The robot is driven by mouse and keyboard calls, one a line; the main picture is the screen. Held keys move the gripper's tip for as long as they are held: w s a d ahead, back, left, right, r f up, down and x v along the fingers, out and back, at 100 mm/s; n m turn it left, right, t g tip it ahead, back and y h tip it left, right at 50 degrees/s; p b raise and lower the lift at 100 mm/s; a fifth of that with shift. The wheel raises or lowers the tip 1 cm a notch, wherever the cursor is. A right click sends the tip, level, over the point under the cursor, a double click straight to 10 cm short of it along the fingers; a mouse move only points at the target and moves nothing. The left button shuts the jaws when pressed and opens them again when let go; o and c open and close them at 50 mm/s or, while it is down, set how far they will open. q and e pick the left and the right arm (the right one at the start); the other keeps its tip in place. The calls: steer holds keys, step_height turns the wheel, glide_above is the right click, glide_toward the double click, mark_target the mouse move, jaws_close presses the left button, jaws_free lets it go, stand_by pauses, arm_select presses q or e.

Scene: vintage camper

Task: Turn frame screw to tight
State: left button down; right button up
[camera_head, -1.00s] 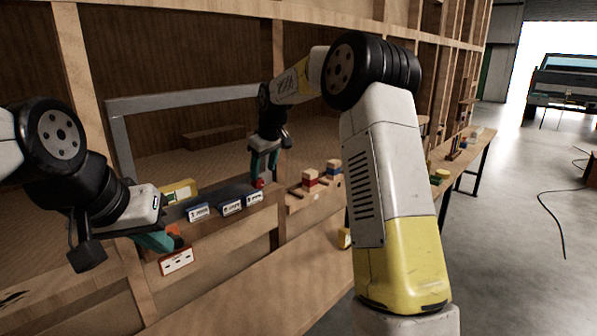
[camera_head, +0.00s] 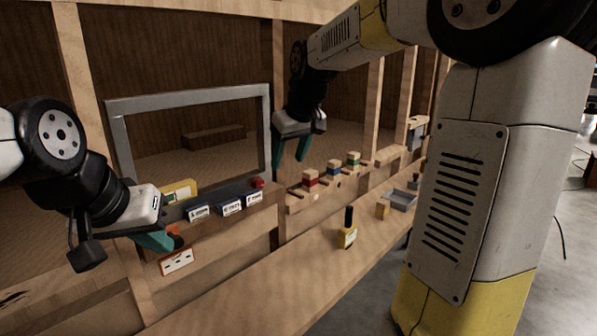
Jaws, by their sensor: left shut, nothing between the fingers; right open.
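The grey rectangular frame (camera_head: 190,97) stands on the wooden ledge against the wall. I cannot pick out the frame screw with certainty. A red knob (camera_head: 257,183) sits at the right end of the dark panel below the frame. A small orange part (camera_head: 173,231) shows beside my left gripper, above a red-edged white label (camera_head: 176,262). My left gripper (camera_head: 157,241) is shut, with its teal fingertips close to the orange part; I cannot tell whether they touch. My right gripper (camera_head: 290,150) is open and empty, in the air in front of the frame's right side.
Three labelled white plates (camera_head: 231,207) line the panel, with a yellow box (camera_head: 179,190) at its left end.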

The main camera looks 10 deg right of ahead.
steer(key=s+d+m, duration=0.2)
steer(key=s, duration=0.9)
steer(key=shift+d, duration=0.3)
steer(key=shift+r, duration=0.1)
steer(key=s+d+f+m+t, duration=0.1)
steer(key=s+f, duration=0.3)
steer(key=s, duration=0.9)
steer(key=shift+d+f+m+y, duration=0.15)
steer(key=shift+f+m+y, duration=0.2)
steer(key=shift+m, duration=0.45)
